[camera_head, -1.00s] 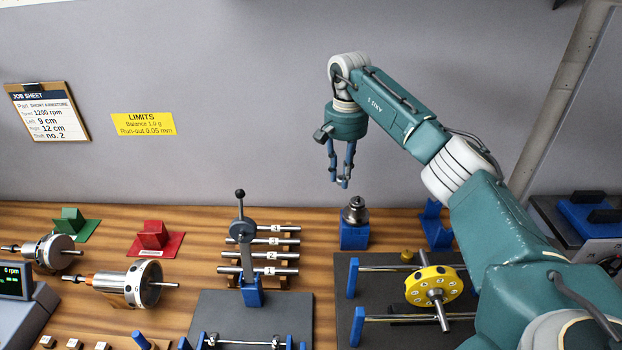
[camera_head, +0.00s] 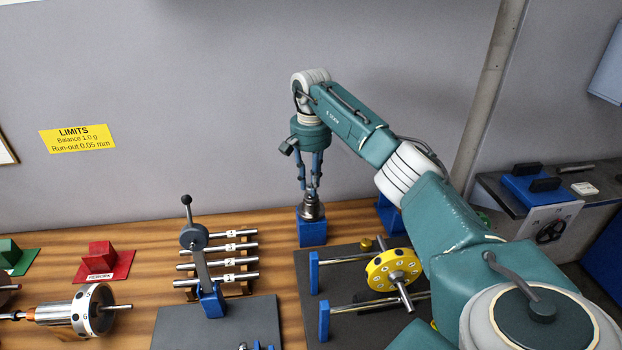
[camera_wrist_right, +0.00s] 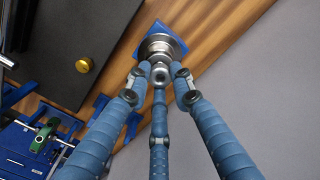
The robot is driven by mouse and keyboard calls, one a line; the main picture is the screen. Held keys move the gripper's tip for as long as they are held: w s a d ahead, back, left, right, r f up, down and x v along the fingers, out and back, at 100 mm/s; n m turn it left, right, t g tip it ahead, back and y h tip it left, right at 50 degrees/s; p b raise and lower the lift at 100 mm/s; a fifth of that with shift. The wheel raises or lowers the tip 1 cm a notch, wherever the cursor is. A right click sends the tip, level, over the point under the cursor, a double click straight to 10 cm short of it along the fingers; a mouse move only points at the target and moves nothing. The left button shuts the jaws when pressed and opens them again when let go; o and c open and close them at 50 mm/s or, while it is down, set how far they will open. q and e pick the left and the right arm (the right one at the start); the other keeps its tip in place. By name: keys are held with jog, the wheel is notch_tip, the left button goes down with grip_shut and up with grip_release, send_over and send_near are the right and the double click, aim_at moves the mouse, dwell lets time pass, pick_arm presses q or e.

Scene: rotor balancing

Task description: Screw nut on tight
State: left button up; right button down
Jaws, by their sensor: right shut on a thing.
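A silver, stacked round metal fitting (camera_head: 311,209) stands upright on a blue block (camera_head: 312,233) at the back of the bench. My right gripper (camera_head: 311,188) points straight down over it, its fingertips at the top of the fitting. The right wrist view shows the fingers (camera_wrist_right: 159,72) closed around the small top piece, taken to be the nut; the fingers partly hide it. The wider metal body (camera_wrist_right: 159,45) and blue base (camera_wrist_right: 178,46) lie beyond them. How far the nut is threaded cannot be seen. My left gripper is not in view.
A dark plate (camera_head: 303,272) with blue posts, rails and a yellow disc rotor (camera_head: 393,269) lies in front. A lever stand (camera_head: 206,270) and racked silver rods (camera_head: 238,247) stand to the left.

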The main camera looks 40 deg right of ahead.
dwell(0.3)
jog(key=shift+r+n+p, duration=0.1)
jog(key=shift+n+p, duration=0.7)
jog(key=shift+n, duration=0.5)
jog(key=n, duration=0.2)
jog(key=shift+f+n, duration=0.2)
jog(key=shift+n, duration=0.1)
jog(key=shift+r+n, duration=0.1)
jog(key=shift+n, duration=1)
jog(key=shift+f+p, duration=0.25)
jog(key=shift+p, duration=0.05)
